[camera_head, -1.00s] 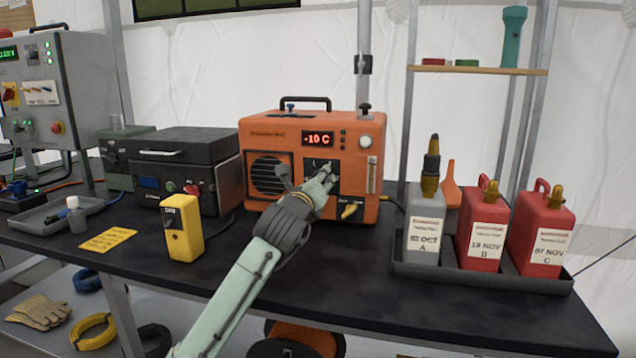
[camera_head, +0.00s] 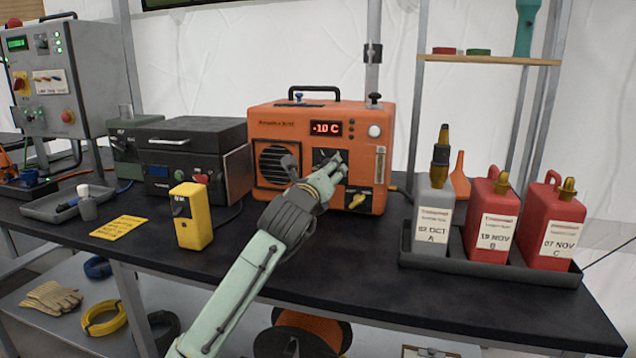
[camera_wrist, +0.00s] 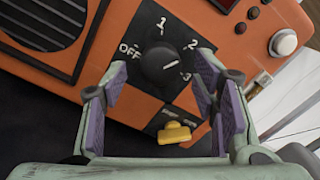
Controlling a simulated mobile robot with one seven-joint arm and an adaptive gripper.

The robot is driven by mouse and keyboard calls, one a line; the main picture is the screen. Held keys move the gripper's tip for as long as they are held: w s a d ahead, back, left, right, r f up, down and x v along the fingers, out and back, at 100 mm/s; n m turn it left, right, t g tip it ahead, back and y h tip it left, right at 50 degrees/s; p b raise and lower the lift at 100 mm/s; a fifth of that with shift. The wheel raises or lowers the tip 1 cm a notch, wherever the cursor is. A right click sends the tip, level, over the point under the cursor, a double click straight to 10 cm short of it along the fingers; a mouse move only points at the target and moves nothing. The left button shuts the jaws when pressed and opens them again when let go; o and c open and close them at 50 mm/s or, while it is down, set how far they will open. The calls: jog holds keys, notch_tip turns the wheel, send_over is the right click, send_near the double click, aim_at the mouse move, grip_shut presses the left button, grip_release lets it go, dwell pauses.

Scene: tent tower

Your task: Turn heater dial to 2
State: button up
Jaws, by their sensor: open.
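The orange heater (camera_head: 349,118) stands on the dark bench with a display reading -10 C. In the head view my gripper (camera_head: 332,168) is in front of its black dial panel and hides most of it. In the wrist view the round black heater dial (camera_wrist: 162,60) lies ahead, between and beyond my open gripper (camera_wrist: 160,84). The fingers are apart and hold nothing. Marks OFF, 1, 2 and 3 ring the dial. Its short white line points to the lower right side, near 2 and 3; I cannot tell exactly which.
A yellow knob (camera_wrist: 174,133) sits just below the dial, close to my fingers. A yellow handheld box (camera_head: 191,216) stands left on the bench. A tray (camera_head: 420,258) with a grey bottle and red jugs stands right. Bench front is clear.

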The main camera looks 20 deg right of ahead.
jog(key=v, duration=1)
jog(key=shift+s+a, duration=0.2)
jog(key=shift+s, duration=0.05)
